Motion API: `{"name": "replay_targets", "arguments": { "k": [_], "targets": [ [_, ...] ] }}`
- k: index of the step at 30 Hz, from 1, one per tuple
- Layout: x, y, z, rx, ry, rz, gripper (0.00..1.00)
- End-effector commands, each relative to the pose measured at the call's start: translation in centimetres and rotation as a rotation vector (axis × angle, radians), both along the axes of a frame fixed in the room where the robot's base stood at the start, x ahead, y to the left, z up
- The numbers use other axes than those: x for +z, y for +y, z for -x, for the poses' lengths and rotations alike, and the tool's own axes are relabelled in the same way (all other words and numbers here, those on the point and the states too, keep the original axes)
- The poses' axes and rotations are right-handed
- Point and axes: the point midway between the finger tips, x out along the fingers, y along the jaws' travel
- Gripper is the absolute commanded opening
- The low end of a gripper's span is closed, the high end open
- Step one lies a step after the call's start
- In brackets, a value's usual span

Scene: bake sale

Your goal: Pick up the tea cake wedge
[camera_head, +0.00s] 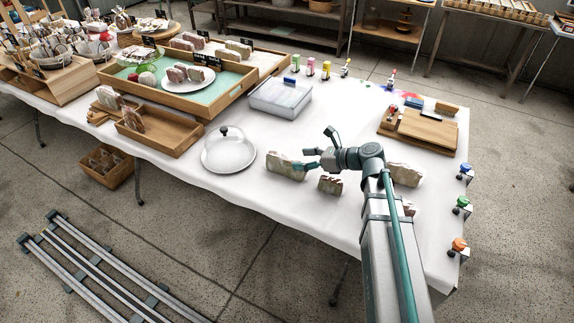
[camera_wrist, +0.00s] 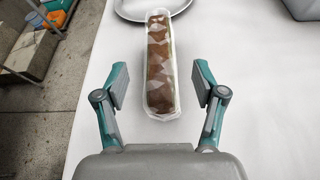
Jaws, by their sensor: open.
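A long wrapped cake piece (camera_head: 285,166), brown in clear wrap, stands on the white tabletop next to the plate; I take it as the tea cake wedge, though no label is readable. In the wrist view the wrapped cake piece (camera_wrist: 160,62) lies lengthwise ahead, its near end around the level of the fingertips. My gripper (camera_head: 315,149) is open and empty above the table, just right of the piece. In the wrist view my gripper (camera_wrist: 160,84) has one finger either side of it, with gaps on both sides.
A smaller wrapped piece (camera_head: 330,184) stands close by, and another wrapped piece (camera_head: 405,174) sits right of my wrist. A round plate with a clear dome (camera_head: 228,154) is on the left. A lidded grey box (camera_head: 281,97) stands behind. White table is clear between them.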

Motion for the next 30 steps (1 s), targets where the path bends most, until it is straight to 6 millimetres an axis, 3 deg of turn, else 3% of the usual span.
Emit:
{"name": "replay_targets", "arguments": {
  "k": [8,15,24,30],
  "targets": [
    [-0.6,1.7,-0.7,0.002,0.001,0.000,0.70],
    [-1.8,4.5,-1.8,0.002,0.000,0.001,0.70],
    [-2.1,5.1,-2.0,-0.001,-0.001,0.001,0.70],
    [-2.0,5.1,-2.0,0.000,-0.001,0.000,0.38]
  ]
}}
